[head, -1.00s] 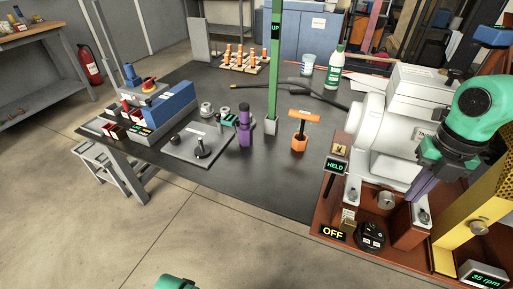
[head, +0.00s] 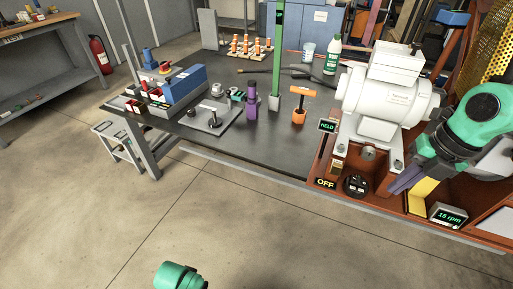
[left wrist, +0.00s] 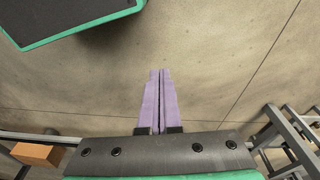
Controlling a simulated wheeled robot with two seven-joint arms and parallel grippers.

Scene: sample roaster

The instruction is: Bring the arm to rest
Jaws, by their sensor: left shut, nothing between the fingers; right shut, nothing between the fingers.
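My right gripper (head: 396,187), with purple fingers on a green and black arm, is at the right of the head view. Its fingers are closed together and empty, pointing down and left, just right of the white motor's base. My left gripper (left wrist: 161,84) shows in the left wrist view, its two purple fingers shut and empty above bare concrete floor. In the head view only a green part of my left arm shows at the bottom edge; its fingers are out of that picture.
The white motor (head: 385,98) stands on a red-brown base, with signs reading HELD (head: 327,126), OFF (head: 326,183) and 15 rpm (head: 448,216). The dark table (head: 215,145) carries a purple piece (head: 252,107), an orange T-handle (head: 299,105) and a green post (head: 277,60). Floor in front is clear.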

